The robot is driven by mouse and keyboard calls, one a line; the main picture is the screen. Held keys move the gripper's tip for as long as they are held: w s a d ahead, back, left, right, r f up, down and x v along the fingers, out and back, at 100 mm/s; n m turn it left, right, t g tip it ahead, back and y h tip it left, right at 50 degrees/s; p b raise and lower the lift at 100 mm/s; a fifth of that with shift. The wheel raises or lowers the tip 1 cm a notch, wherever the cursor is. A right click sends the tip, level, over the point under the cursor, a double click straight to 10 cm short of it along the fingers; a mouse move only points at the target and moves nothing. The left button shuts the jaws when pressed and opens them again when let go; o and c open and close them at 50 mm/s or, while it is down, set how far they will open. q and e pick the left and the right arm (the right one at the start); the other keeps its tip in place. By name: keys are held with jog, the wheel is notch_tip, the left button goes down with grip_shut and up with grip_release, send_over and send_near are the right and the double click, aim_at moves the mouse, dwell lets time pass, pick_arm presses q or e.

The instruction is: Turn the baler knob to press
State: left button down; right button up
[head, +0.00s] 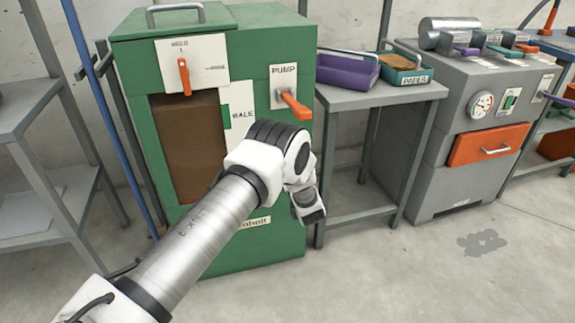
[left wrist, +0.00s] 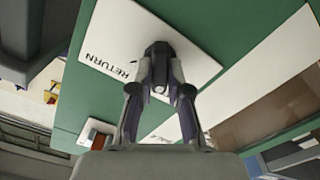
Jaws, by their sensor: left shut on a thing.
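The baler (head: 285,215) is a green cabinet with a brown window (head: 188,145). In the left wrist view, my left gripper (left wrist: 161,72) is shut on a dark knob (left wrist: 160,50) on a white plate (left wrist: 120,38) lettered RETURN. The fingers cover most of the knob, and I cannot read where it points. In the head view, my left arm crosses the front of the baler and hides both the gripper and this knob. My right gripper is not in view.
An orange lever (head: 184,77) is on the baler's upper plate, and an orange pump lever (head: 295,105) sticks out at the right. A side table (head: 385,97) holds a purple tray (head: 345,72) and a teal tray (head: 405,77). A grey machine (head: 430,135) stands farther right. Open floor lies in front.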

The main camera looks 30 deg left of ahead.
pick_arm(q)
jog(key=shift+n, duration=1.2)
jog(key=c, duration=1.1)
grip_release()
jog(key=v, duration=1.2)
jog(key=shift+f, duration=0.15)
